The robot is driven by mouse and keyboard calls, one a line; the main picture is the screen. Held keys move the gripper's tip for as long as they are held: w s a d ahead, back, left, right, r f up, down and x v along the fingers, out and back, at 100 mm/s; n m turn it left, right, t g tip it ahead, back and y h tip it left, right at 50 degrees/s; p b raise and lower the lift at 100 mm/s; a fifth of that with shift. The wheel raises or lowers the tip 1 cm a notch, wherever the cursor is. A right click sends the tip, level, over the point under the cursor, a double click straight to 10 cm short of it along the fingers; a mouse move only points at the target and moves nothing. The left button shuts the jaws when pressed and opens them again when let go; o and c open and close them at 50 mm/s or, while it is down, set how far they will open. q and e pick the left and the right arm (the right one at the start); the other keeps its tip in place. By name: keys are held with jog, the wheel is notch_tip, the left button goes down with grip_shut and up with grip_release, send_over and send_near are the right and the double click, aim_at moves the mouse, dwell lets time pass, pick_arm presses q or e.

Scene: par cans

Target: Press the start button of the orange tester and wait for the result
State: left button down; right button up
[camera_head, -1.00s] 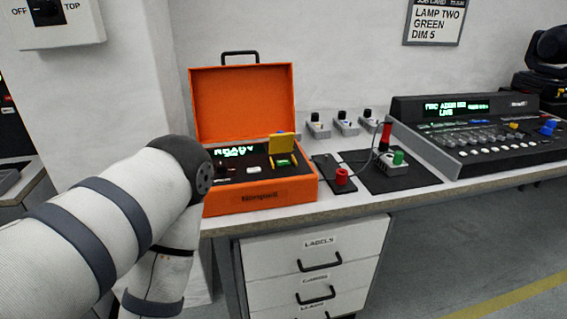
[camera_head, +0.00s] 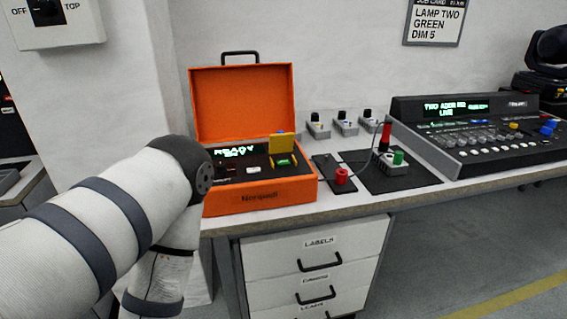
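The orange tester (camera_head: 258,197) stands on the bench with its lid open. Its display (camera_head: 236,151) shows green text that reads "READY", with a smaller line below. A green button (camera_head: 283,162) sits on the right of its panel, with a raised yellow flap (camera_head: 282,143) behind it. A white part (camera_head: 253,170) is at the panel's middle. My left arm comes in from the left and covers the tester's left edge; its gripper is not in view. My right gripper is not in view.
Right of the tester are a red plug (camera_head: 342,176), a black mat (camera_head: 400,182) and a small box with a green knob (camera_head: 398,158). Small grey boxes (camera_head: 345,126) stand behind. A lighting console (camera_head: 480,135) is on the right. Drawers (camera_head: 315,262) are below.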

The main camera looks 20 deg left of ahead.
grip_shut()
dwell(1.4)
